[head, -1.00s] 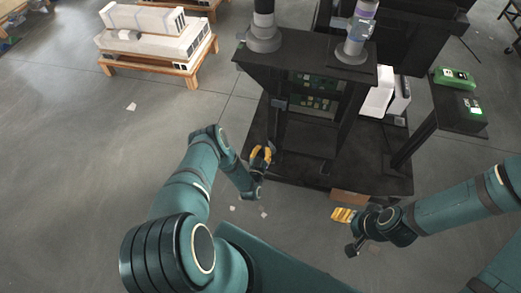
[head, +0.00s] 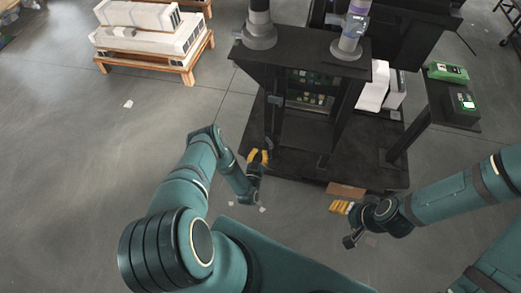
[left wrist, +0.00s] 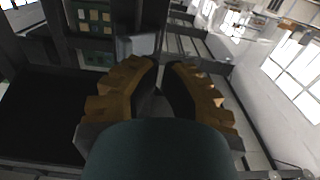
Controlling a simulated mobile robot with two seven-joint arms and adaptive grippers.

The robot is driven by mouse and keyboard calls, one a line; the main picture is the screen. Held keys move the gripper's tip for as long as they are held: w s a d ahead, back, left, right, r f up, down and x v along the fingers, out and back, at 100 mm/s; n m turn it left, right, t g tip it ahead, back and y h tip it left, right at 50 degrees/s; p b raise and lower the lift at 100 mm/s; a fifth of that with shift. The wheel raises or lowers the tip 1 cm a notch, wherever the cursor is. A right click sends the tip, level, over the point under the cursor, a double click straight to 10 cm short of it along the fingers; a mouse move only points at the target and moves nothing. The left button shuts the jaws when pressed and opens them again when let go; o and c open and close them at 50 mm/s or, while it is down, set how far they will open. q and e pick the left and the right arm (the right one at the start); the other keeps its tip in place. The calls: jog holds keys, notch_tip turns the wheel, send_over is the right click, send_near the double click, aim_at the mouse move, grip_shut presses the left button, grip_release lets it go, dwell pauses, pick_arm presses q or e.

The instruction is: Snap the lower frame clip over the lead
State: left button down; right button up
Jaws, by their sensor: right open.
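The black frame (head: 273,125) has a small grey block (head: 276,100) on its left post, and a smaller dark piece (head: 268,143) shows lower down. I cannot tell for certain which is the lower clip, and I cannot make out the lead. My left gripper (head: 258,155) is beside the foot of the left post, fingers upward with a gap between them. In the left wrist view a light grey block (left wrist: 136,45) shows just beyond the fingertips (left wrist: 165,66); contact is unclear. My right gripper (head: 334,207) is open and empty near the platform's front edge.
The black platform (head: 375,165) spreads around the frame. A side table (head: 452,103) with green-and-black devices stands right. A pallet (head: 150,58) with white parts stands back left.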

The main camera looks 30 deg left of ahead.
aim_at(270, 148)
pick_arm(q)
jog(key=shift+s, duration=0.4)
jog(key=shift+d, duration=0.25)
jog(key=shift+w+d, duration=0.2)
jog(key=shift+d, duration=0.6)
jog(key=shift+w+d, duration=0.2)
jog(key=shift+d, duration=0.6)
jog(key=shift+w+a+b, duration=0.2)
jog(key=shift+w+b, duration=0.25)
jog(key=shift+w, duration=0.25)
jog(key=shift+w+a, duration=0.1)
jog(key=shift+w, duration=0.25)
jog(key=shift+w+a+b, duration=0.1)
jog(key=shift+w+b, duration=0.25)
jog(key=shift+w, duration=0.05)
